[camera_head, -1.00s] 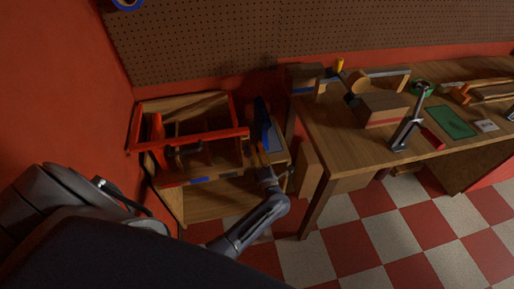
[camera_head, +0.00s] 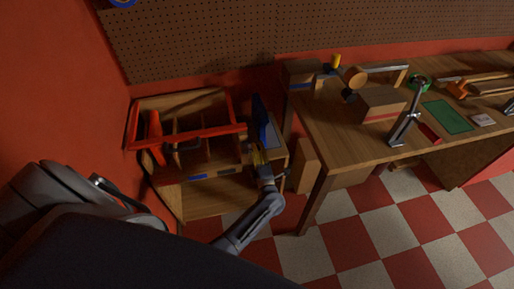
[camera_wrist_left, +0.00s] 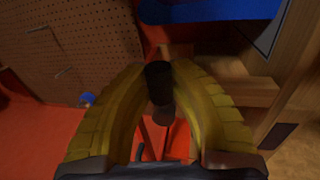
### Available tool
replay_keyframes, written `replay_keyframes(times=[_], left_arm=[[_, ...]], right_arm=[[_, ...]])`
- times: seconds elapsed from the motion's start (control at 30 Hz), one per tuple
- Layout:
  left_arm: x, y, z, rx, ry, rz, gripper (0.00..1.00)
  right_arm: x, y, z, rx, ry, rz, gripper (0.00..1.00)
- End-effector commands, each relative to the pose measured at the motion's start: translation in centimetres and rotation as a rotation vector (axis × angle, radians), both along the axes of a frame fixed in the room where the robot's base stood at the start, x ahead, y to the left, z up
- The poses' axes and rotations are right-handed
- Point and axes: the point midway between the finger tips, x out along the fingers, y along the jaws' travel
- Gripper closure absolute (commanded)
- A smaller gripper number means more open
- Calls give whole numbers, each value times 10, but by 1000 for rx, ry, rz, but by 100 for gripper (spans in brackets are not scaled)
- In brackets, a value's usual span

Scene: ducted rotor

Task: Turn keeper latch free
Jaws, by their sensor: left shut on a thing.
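My left gripper (camera_head: 260,157) is at the right end of the wooden frame with red bars (camera_head: 190,136), beside an upright blue part (camera_head: 261,120). In the left wrist view its yellow fingers (camera_wrist_left: 163,78) are closed on a short dark cylindrical piece (camera_wrist_left: 159,84), which looks like the latch's knob or handle. A brownish round end (camera_wrist_left: 163,116) shows just below it. The rest of the latch is hidden by the fingers, so I cannot tell its angle. My right gripper is not in view.
A wooden workbench (camera_head: 335,150) stands to the right, with a wooden block (camera_head: 382,104), a metal-armed stand (camera_head: 405,128) and a green mat (camera_head: 448,116) on it. A red wall (camera_head: 60,100) is close on the left. Checkered floor is open in front.

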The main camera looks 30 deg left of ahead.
Motion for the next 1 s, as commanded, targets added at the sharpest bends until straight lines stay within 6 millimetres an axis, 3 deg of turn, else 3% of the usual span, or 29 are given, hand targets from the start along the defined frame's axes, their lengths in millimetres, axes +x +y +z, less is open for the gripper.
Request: replay_keyframes(times=[0.17,0.2,0.4,0.77,1.0], left_arm=[[-1,0,-2,2,6,-1,100],[-1,0,-2,2,6,-1,76],[-1,0,-1,1,4,-1,53],[-5,-4,-2,0,3,-2,53],[-31,-27,-10,-2,4,-2,53]], right_arm=[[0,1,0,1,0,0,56],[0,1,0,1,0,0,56],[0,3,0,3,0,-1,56],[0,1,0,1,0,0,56],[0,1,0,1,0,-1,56]])
